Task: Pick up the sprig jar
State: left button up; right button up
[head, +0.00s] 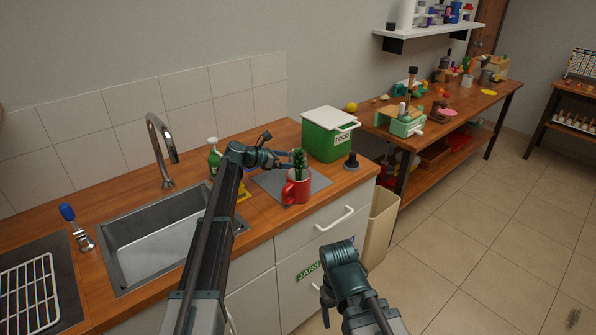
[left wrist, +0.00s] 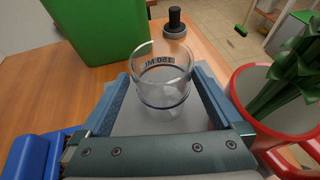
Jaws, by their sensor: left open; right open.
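No jar in view is labelled as the sprig jar. A clear glass jar (left wrist: 160,82) with "ML" print stands upright on a grey mat (head: 262,187) on the counter and looks empty. My left gripper (left wrist: 163,90) is open with its fingers on either side of the glass; contact cannot be told. In the head view the left gripper (head: 288,160) largely hides the glass. A red mug (head: 297,190) holding a dark green leafy sprig (head: 300,160) stands close by; it also shows in the left wrist view (left wrist: 240,90). My right gripper (head: 325,297) is open, low in front of the counter.
A green FOOD bin (head: 328,138) stands behind the mat, with a dark stopper-like item (head: 351,161) beside it. A tan bin (head: 381,228) stands at the counter's right end.

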pick_arm(q)
jog(key=shift+r+b+x, duration=0.15)
jog(key=shift+b+x, duration=0.25)
jog(key=shift+x, duration=0.9)
jog(key=shift+r+b+x, duration=0.1)
jog(key=shift+b+x, duration=0.25)
jog(key=shift+x, duration=1)
jog(key=shift+s+d, duration=0.1)
jog(key=shift+s, duration=0.05)
jog(key=shift+r, duration=0.1)
jog(key=shift+c, duration=0.2)
jog(key=c, duration=1.4)
jog(key=shift+o, duration=0.2)
jog(key=shift+r, duration=0.1)
notch_tip(320, 180, up, 10)
jog(key=p, duration=1)
